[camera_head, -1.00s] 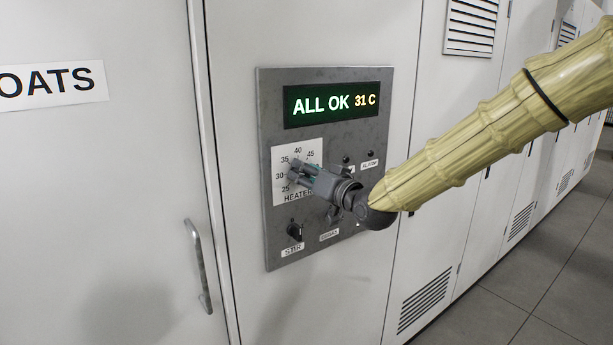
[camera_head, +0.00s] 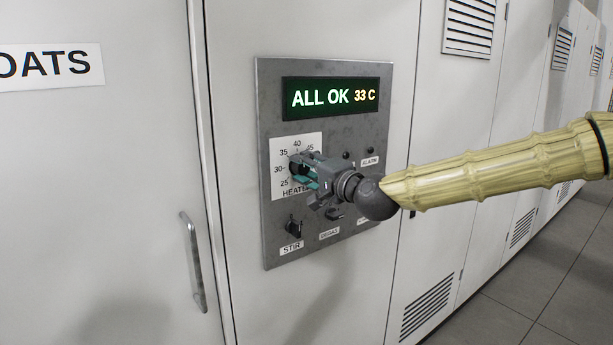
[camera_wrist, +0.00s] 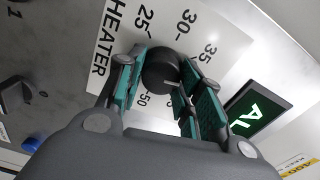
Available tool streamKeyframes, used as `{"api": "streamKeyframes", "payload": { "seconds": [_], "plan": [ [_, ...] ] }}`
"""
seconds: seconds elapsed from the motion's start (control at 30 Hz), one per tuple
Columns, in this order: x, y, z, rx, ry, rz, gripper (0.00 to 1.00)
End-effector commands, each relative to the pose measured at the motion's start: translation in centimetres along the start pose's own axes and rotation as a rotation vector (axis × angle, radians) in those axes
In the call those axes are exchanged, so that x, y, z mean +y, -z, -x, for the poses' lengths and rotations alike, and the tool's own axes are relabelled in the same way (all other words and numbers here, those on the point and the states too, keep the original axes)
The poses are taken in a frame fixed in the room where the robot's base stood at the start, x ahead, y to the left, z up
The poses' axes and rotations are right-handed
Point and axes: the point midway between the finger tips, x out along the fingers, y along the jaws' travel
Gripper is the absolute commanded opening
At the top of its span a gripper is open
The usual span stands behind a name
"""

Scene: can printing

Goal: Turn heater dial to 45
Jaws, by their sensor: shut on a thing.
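The heater dial is a black round knob (camera_wrist: 162,72) on a white scale card (camera_head: 311,142) marked HEATER, with numbers from 25 upward. In the wrist view the knob sits between the two teal-padded fingers of my gripper (camera_wrist: 158,88). My gripper is shut on the knob, and a pale pointer line shows on it, directed toward the lower right of the wrist view, between the fingers. In the head view my gripper (camera_head: 300,172) covers part of the dial and the scale's right side. The display (camera_head: 331,99) reads ALL OK 33 C.
The grey panel (camera_head: 272,225) also carries a STIR knob (camera_head: 294,228), a DEGAS knob (camera_head: 333,213) partly behind my gripper, and an ALARM label (camera_head: 370,161). A door handle (camera_head: 194,262) stands out on the left. Clear floor lies at the lower right.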

Motion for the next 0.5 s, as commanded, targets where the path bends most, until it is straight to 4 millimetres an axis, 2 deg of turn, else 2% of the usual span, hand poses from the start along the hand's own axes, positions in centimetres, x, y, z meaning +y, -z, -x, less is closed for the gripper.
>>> {"api": "streamKeyframes", "payload": {
  "seconds": [0.5],
  "plan": [
    [0.53, 0.21, -0.02, 0.005, 0.005, -0.49, 0.12]
  ]
}}
